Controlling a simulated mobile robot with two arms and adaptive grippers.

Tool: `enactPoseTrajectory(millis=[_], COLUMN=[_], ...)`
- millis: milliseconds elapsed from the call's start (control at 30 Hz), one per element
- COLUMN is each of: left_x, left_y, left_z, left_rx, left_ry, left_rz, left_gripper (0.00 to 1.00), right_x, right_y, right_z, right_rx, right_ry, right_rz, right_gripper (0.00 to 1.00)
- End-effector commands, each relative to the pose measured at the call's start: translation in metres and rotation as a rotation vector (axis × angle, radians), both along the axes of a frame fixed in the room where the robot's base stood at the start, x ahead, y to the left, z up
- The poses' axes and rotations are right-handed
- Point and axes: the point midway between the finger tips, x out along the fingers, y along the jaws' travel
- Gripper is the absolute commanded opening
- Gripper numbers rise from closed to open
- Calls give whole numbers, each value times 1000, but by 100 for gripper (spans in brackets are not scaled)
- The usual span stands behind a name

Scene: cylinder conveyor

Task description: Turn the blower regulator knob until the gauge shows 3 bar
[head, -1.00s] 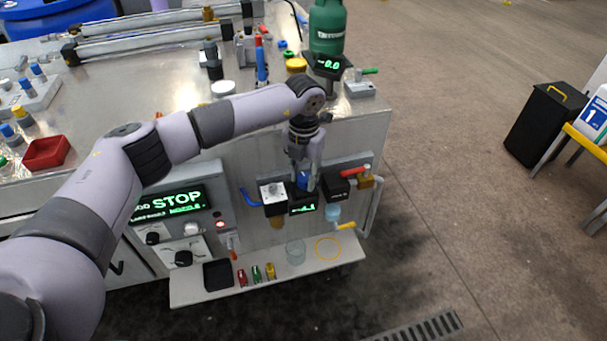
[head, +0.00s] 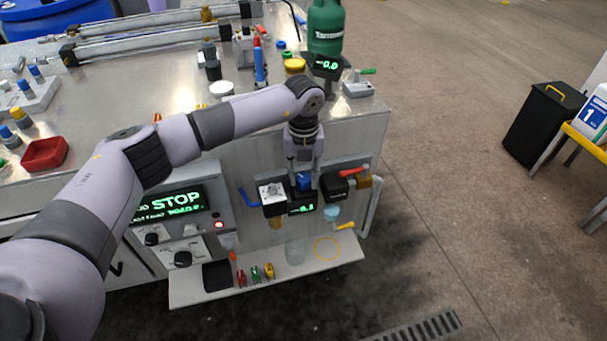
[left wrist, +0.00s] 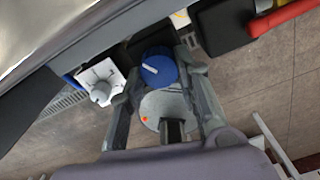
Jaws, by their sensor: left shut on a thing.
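The blue regulator knob (head: 303,181) sits on the black regulator body on the bench's front panel. In the left wrist view the knob (left wrist: 158,67) has a white pointer line on its top. My left gripper (head: 304,175) points down over it, with one finger on each side, shut on the knob; the fingers (left wrist: 160,76) also flank it in the wrist view. The gauge display (head: 302,208) below the knob is lit green, but its digits are too small to read surely. My right gripper is in neither view.
A red-handled valve (head: 351,173) is close right. A shelf (head: 220,293) below holds a black tray and small coloured parts. A green bottle (head: 326,28) stands on the bench.

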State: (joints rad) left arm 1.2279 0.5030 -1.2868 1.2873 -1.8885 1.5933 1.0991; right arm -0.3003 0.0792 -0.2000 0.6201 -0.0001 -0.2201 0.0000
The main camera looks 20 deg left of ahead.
Motion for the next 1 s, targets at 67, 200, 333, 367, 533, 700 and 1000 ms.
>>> enactPoseTrajectory(millis=[67,200,333,367,533,700,1000], left_x=[2,2,2,2,1,1,1], left_y=[0,0,0,0,0,0,0], left_z=[2,2,2,2,1,1,9], left_rx=[-1,-1,-1,0,0,0,0], left_ry=[-8,-8,-8,-8,-4,-3,-4], left_rz=[3,2,2,1,0,0,0], left_gripper=[3,3,33,35,46,50,50], right_x=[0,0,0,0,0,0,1], right_y=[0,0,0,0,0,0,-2], right_z=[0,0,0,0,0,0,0], right_rx=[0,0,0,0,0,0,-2], right_ry=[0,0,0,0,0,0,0], right_rz=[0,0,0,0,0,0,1], right_gripper=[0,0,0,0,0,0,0])
